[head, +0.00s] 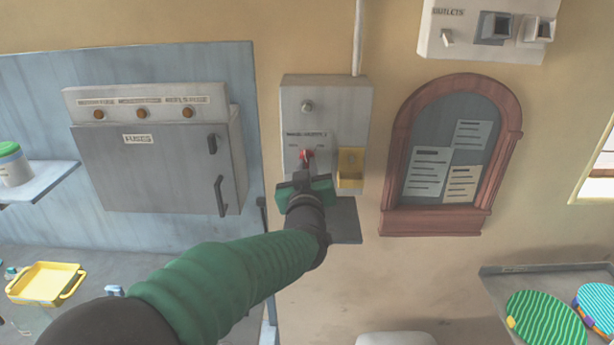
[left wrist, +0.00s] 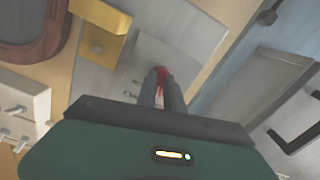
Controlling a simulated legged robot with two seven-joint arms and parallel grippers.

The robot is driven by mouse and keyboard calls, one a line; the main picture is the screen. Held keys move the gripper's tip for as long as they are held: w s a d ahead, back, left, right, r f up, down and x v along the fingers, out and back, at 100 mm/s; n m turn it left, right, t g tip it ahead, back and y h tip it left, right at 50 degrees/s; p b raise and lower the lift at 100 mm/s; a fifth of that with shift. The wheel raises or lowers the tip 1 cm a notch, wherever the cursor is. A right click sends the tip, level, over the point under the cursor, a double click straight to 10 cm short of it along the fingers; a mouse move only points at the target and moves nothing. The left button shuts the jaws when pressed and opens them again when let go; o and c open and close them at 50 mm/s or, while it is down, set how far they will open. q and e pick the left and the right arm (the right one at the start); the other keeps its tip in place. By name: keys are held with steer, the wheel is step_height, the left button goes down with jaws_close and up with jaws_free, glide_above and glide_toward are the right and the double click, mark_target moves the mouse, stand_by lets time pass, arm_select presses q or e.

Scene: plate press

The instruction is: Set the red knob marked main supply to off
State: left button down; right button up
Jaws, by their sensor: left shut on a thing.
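The red knob (head: 306,155) sits on the grey main supply box (head: 348,105) on the wall, under a small printed label. My left gripper (head: 306,168) reaches up to it and is shut on the knob. In the left wrist view the two dark fingers (left wrist: 161,88) hold the red knob (left wrist: 161,73) between their tips. The fingers hide much of the knob, and the label is too small for me to read its setting. My right gripper is not in view.
A yellow block (head: 350,168) is on the box just right of the knob. A grey cabinet (head: 155,165) with handles hangs at the left. A framed notice board (head: 451,150) is at the right. A tray with striped plates (head: 545,318) stands lower right.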

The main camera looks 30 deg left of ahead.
arm_select(q)
steer(key=n+b, duration=0.2)
steer(key=n, duration=0.1)
steer(key=shift+r+n+b, duration=0.15)
steer(key=shift+n+b, duration=0.7)
steer(key=shift+n, duration=0.65)
steer(key=c, duration=1.5)
jaws_free()
steer(key=shift+o, duration=0.2)
